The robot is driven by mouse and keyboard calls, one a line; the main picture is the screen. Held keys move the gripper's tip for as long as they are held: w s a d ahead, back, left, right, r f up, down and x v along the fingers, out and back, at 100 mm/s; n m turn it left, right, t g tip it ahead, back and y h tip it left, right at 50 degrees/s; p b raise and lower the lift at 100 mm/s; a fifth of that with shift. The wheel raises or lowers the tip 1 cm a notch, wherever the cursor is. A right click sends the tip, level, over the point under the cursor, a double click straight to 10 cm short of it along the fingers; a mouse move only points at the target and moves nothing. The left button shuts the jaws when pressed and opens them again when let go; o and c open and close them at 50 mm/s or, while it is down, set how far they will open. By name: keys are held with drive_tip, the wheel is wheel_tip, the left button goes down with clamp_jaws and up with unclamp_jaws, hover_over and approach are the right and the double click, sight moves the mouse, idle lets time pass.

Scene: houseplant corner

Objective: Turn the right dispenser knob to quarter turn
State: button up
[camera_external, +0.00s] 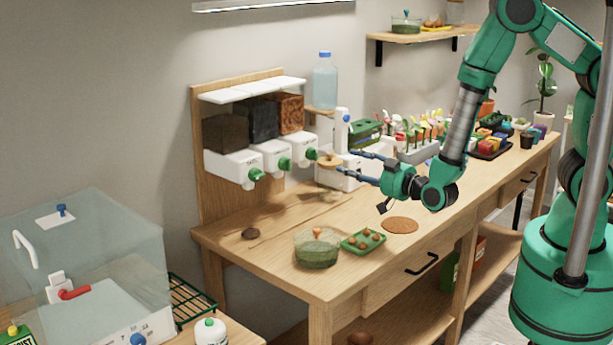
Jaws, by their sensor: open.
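A dispenser with three white outlets and green knobs stands on a wooden back panel against the wall. The right dispenser knob (311,153) sits on the front of the right outlet, below the bin of brown material (291,113). The middle knob (285,163) and left knob (255,174) are to its left. My gripper (339,161) is open and points left. Its two dark fingers are spread, a little right of the right knob in the picture and apart from it. Nothing shows between the fingertips that I can tell is held. The knob's exact angle is too small to tell.
A wooden-topped container (330,161) stands behind the fingertips, near a white device (341,130). A water bottle (324,82) stands behind. A glass bowl (318,249), green tray (363,241) and brown disc (400,225) lie in front. The bench below the knobs is mostly clear.

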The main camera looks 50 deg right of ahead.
sight(317, 156)
drive_tip(key=w+b, duration=0.1)
drive_tip(key=w, duration=1.2)
drive_tip(key=shift+w+b, duration=0.3)
drive_tip(key=shift+w, duration=0.05)
drive_tip(key=c, duration=1.2)
